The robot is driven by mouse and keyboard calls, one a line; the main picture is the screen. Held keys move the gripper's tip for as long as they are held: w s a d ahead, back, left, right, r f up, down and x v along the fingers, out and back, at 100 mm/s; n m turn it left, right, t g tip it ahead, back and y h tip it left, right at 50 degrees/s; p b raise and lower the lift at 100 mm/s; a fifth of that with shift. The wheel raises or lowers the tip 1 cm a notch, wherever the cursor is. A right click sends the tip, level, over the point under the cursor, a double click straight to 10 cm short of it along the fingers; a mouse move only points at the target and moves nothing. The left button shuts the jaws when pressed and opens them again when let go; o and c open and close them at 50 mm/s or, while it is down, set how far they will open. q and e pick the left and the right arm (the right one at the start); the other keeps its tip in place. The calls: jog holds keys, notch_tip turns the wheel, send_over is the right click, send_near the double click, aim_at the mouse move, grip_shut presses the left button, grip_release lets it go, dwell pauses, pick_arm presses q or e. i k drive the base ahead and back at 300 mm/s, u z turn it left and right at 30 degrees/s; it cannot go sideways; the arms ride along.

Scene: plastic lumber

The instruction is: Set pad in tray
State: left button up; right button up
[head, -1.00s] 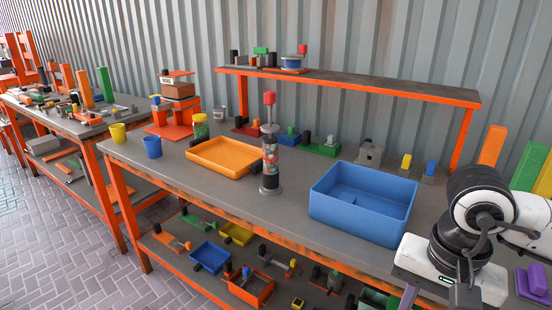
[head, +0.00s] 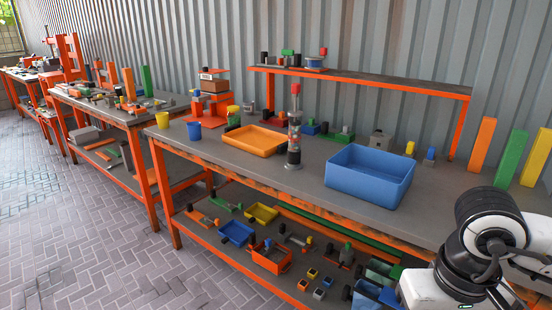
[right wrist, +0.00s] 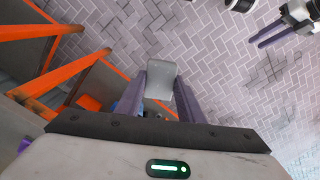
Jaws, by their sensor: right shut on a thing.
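In the right wrist view, a light grey flat pad (right wrist: 161,78) sits between the purple fingers of my right gripper (right wrist: 160,88), which is shut on it above the brick floor. In the head view, an orange shallow tray (head: 253,141) and a deeper blue tray (head: 368,186) stand on the long workbench. Both look empty from here. My right arm is at the lower right; its gripper is out of the head view. My left gripper (right wrist: 277,33) shows small at the top right of the right wrist view, its jaw state unclear.
The workbench (head: 236,162) has an orange front edge and a lower shelf with several bins. A bottle-like post (head: 294,140) stands between the trays. A raised shelf (head: 380,84) runs behind. Yellow and blue cups are at the left end. Brick floor is open at left.

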aim_at(267, 146)
jog(key=u, duration=0.75)
jog(key=i, duration=1.05)
jog(key=u, duration=0.55)
